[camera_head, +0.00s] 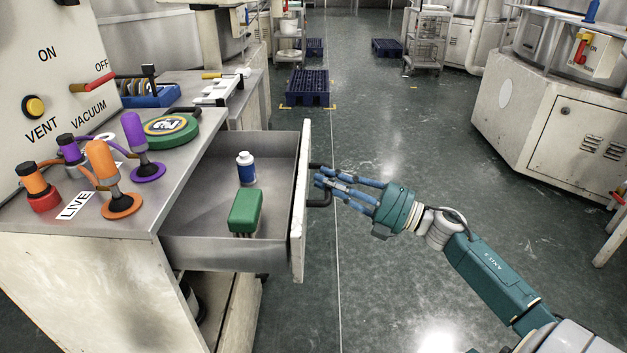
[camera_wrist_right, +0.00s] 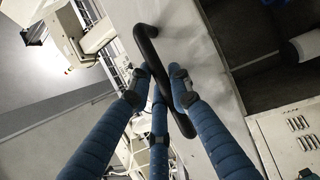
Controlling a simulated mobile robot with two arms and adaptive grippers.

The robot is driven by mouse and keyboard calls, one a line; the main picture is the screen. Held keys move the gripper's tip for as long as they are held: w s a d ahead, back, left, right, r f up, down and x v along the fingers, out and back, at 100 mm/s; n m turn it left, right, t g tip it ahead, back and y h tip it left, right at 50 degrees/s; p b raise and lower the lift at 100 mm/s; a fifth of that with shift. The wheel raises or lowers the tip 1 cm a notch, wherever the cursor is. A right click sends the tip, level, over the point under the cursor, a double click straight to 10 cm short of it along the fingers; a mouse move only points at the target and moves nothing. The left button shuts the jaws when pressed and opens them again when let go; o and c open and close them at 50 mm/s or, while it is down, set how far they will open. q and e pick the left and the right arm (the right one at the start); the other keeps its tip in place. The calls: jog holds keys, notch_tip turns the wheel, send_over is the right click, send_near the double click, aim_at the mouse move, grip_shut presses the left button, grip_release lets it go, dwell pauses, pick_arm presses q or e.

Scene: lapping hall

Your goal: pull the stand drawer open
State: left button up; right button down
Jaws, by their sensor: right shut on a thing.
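The stand drawer (camera_head: 210,218) is pulled well out of the stand (camera_head: 110,265), with its inside showing. Its pale front panel (camera_head: 299,215) faces right in the head view. My right gripper (camera_head: 320,184) comes in from the right and is shut on the black drawer handle (camera_head: 318,200). In the right wrist view the blue fingers (camera_wrist_right: 160,88) close around the handle bar (camera_wrist_right: 150,45). A blue and white bottle (camera_head: 246,169) and a green brush-like block (camera_head: 245,210) are in the drawer. My left gripper is not in view.
Open floor (camera_head: 400,150) lies right of the drawer. White machines (camera_head: 560,110) stand beyond it. A blue pallet (camera_head: 308,88) is farther back.

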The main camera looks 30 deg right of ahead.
jog(key=shift+s+d+f, duration=0.15)
jog(key=shift+s, duration=0.15)
jog(key=c, duration=1.6)
grip_release()
jog(key=shift+d, duration=0.1)
jog(key=v, duration=1.2)
jog(key=shift+w, duration=0.1)
